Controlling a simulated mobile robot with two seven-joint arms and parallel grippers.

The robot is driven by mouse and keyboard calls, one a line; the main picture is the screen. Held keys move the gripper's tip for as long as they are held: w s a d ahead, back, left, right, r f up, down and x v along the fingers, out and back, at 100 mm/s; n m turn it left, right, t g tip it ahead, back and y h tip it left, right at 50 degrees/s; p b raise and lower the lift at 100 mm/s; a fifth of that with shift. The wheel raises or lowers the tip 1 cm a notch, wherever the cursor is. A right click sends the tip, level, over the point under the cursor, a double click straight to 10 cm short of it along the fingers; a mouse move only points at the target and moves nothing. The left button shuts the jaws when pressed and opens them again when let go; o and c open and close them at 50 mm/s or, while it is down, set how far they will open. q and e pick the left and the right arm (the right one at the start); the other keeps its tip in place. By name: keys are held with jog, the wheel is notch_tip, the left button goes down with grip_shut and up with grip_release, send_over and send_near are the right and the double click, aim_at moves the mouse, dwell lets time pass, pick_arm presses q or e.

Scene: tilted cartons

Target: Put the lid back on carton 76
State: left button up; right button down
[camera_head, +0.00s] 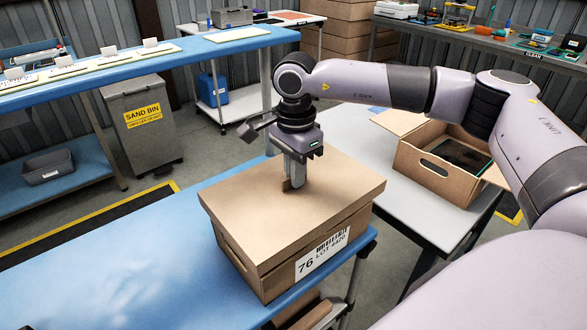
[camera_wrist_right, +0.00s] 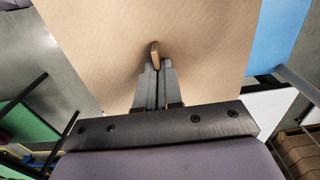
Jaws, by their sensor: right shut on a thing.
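Carton 76 (camera_head: 285,279) is a brown cardboard box with a white label reading 76, on the near blue table. Its brown lid (camera_head: 335,190) lies over its top, roughly lined up with the carton; I cannot tell whether it is fully seated. My right gripper (camera_head: 293,184) points down at the middle of the lid and is shut on its small upright tab. The right wrist view shows the fingertips (camera_wrist_right: 156,68) closed on this tab (camera_wrist_right: 155,54), with the lid (camera_wrist_right: 100,40) filling the background. My left gripper is not in view.
An open carton (camera_head: 430,172) with dark contents stands on a grey table (camera_head: 385,150) to the right. The near blue table (camera_head: 120,260) is clear left of carton 76. A grey sand bin (camera_head: 140,120) and a far blue bench (camera_head: 180,47) stand behind.

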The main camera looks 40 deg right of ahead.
aim_at(295, 195)
jog(key=shift+f+b, duration=1.85)
jog(key=shift+f, duration=1)
jog(key=shift+f, duration=0.2)
jog(key=c, duration=1.2)
grip_release()
jog(key=shift+r, duration=0.1)
